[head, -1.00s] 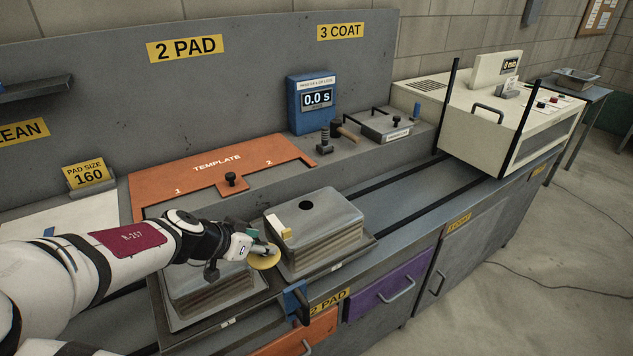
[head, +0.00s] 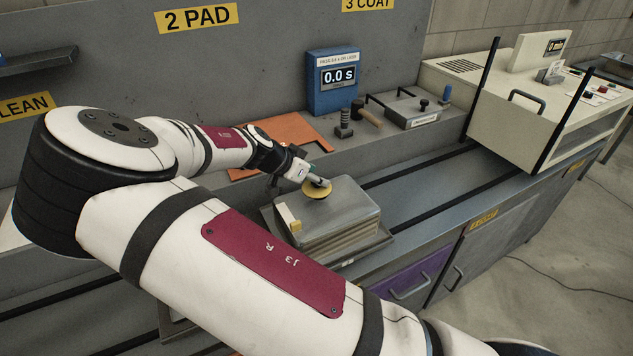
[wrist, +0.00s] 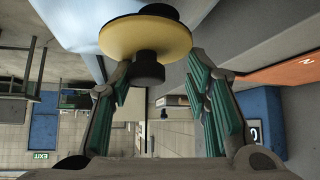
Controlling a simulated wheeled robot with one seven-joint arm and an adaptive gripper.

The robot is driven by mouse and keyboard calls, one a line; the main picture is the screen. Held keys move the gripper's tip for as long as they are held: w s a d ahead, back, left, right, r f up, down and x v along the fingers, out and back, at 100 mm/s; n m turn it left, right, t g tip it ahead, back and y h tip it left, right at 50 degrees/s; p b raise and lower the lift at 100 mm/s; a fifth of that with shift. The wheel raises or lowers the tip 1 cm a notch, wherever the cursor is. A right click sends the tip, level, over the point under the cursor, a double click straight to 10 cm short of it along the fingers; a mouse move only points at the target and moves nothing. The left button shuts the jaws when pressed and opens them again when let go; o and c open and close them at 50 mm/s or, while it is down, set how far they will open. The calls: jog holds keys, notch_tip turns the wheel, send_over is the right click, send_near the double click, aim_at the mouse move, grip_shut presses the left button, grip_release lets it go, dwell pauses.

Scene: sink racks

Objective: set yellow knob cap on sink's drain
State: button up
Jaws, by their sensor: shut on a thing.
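The yellow knob cap (head: 316,189) is a round yellow disc with a black knob. In the wrist view the cap (wrist: 142,42) sits at the top, with a dark piece on its far side. My gripper (head: 312,180) is shut on the cap's black knob; its fingers also show on either side in the wrist view (wrist: 156,76). The grey sink (head: 352,208) lies upside down on top of a stack. The drain hole is hidden behind the cap. I cannot tell whether the cap touches the sink.
The rail bench (head: 440,190) to the right is clear.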

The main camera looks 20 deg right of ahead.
jog(key=shift+w+d+f, duration=0.1)
jog(key=shift+w+d, duration=0.4)
jog(key=shift+w, duration=0.25)
jog(key=shift+w+d+f, duration=0.1)
jog(key=shift+d+f, duration=0.05)
jog(key=shift+f, duration=0.1)
jog(key=shift+f+p, duration=0.35)
jog(key=shift+f, duration=1.15)
jog(key=shift+f, duration=0.15)
jog(key=o, duration=1.2)
jog(key=shift+c, duration=0.2)
